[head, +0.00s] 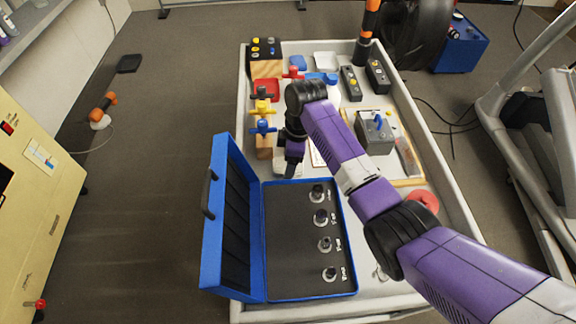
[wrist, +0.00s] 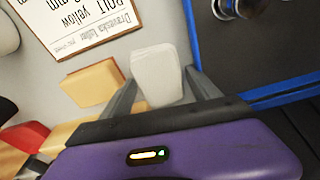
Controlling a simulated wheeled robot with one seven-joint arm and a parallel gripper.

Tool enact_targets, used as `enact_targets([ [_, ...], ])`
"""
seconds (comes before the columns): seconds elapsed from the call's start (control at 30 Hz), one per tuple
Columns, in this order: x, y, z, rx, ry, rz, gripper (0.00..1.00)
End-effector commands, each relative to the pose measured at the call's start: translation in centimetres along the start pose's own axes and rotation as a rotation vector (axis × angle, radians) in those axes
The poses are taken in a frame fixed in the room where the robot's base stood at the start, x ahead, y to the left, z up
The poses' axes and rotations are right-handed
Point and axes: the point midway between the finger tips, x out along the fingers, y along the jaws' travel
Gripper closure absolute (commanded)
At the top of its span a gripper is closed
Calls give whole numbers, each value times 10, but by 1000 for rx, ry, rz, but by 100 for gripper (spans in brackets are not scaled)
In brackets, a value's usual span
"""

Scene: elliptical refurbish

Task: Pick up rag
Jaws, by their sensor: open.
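A small white, cloth-like piece that looks like the rag (wrist: 158,66) lies on the table, between my gripper's fingers in the wrist view. In the head view only part of this rag (head: 287,171) shows, under my gripper. My gripper (head: 292,166) points down over it beside the blue case. The fingers of my gripper (wrist: 162,82) are open, one on each side of the rag. I cannot tell whether they touch it.
The open blue case (head: 300,240) with several knobs stands close in front. A wooden block (wrist: 92,82) and a printed sign (wrist: 75,25) lie near the rag. Colored valves (head: 263,108) stand behind. The grey table (head: 455,205) is crowded.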

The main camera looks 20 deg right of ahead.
Motion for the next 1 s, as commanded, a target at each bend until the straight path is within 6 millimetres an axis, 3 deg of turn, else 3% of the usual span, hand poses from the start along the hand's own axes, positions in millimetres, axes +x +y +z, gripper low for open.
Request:
enact_targets([
  [0.07, 0, 0, 0, 0, 0, 0, 31],
  [0.3, 0, 0, 0, 1, 0, 0, 78],
  [0.77, -6, -2, -1, 0, 2, 2, 80],
  [1.0, -40, -2, -6, -1, 2, 4, 80],
])
